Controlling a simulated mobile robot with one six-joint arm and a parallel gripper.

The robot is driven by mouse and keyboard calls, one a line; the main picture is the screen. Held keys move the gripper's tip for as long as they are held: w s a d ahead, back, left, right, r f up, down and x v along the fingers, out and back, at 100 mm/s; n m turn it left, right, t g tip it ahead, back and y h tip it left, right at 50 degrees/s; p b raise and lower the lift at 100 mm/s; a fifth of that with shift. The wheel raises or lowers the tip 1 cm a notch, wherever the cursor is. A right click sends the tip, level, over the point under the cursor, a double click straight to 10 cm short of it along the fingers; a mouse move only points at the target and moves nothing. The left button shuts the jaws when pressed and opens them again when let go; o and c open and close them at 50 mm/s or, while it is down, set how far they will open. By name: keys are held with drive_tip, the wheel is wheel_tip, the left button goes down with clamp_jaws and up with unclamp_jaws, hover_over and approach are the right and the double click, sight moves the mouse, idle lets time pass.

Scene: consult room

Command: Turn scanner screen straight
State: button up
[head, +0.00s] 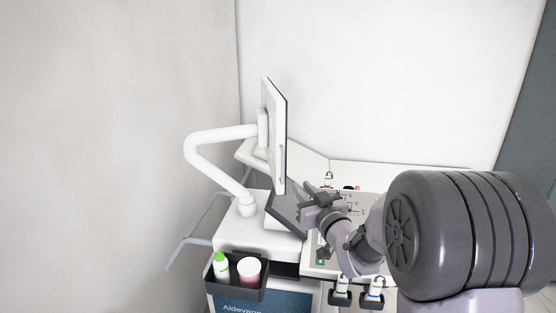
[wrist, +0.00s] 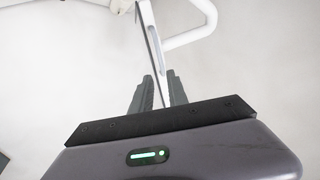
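The scanner screen (head: 274,135) is a thin white panel with a dark edge, held on a bent white arm (head: 190,150). In the head view it is seen almost edge-on, turned well to the side. My gripper (head: 305,194) is near the screen's lower edge, to its right. In the wrist view the screen (wrist: 155,45) appears as a narrow edge running down between the two fingers of my gripper (wrist: 158,88). The fingers stand apart on either side of it. I cannot tell whether they touch it.
The white scanner cart (head: 240,232) stands below, with a dark tray (head: 236,280) holding a green-capped bottle (head: 221,268) and a pink-and-white tub (head: 249,270). A dark tilted panel (head: 287,215) lies under the screen. Probes (head: 376,288) hang at the front. Walls stand close behind and left.

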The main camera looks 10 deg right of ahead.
sight(283, 166)
drive_tip(key=w+a, duration=0.1)
drive_tip(key=w, duration=0.4)
drive_tip(key=w+a, duration=0.1)
drive_tip(key=w, duration=0.4)
drive_tip(key=w+a, duration=0.1)
drive_tip(key=w, duration=0.4)
drive_tip(key=shift+w+p, duration=0.15)
drive_tip(key=shift+p, duration=0.15)
drive_tip(key=shift+c, duration=0.2)
clamp_jaws()
drive_tip(key=shift+a, duration=0.1)
